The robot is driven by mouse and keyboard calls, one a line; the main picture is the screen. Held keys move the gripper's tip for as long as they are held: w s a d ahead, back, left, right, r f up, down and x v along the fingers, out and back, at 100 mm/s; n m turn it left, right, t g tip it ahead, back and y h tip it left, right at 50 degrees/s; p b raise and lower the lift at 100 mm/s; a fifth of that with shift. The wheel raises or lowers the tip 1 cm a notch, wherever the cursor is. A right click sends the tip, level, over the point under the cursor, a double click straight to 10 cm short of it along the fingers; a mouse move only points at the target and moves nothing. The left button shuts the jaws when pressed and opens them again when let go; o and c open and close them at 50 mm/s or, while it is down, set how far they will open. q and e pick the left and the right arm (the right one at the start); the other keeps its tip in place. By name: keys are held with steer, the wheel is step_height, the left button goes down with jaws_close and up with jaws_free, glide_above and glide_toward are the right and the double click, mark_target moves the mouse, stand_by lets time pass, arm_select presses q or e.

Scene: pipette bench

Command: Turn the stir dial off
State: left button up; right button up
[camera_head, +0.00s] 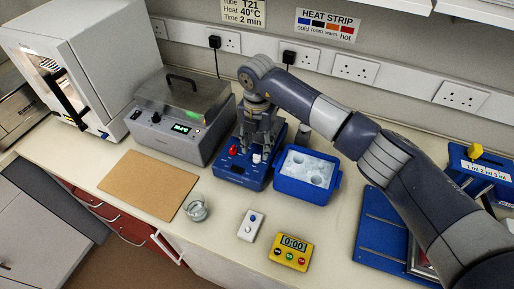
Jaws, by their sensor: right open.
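A blue device (232,174) stands on the bench at the centre of the view. It has a red dial (233,150) on its left and a white dial (257,158) on its right. The labels are too small to read, so I cannot tell which is the stir dial. My right gripper (259,145) points down over the device with its fingers open, just behind and above the white dial. I cannot tell whether it touches the dial. It hides the rear part of the device. My left gripper is out of view.
A grey heat block (165,138) stands to the left, and a blue ice box (306,190) is close on the right. A brown board (148,186), glass beaker (196,209), small white box (251,225) and yellow timer (292,251) lie in front.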

mark_target(257, 158)
step_height(257, 158, down, 3)
steer(key=shift+f+p, duration=0.2)
steer(key=shift+p, duration=0.25)
steer(key=shift+f, duration=0.35)
steer(key=shift+c, duration=1.1)
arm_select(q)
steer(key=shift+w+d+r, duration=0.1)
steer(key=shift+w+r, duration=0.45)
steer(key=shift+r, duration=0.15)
arm_select(e)
jaws_close()
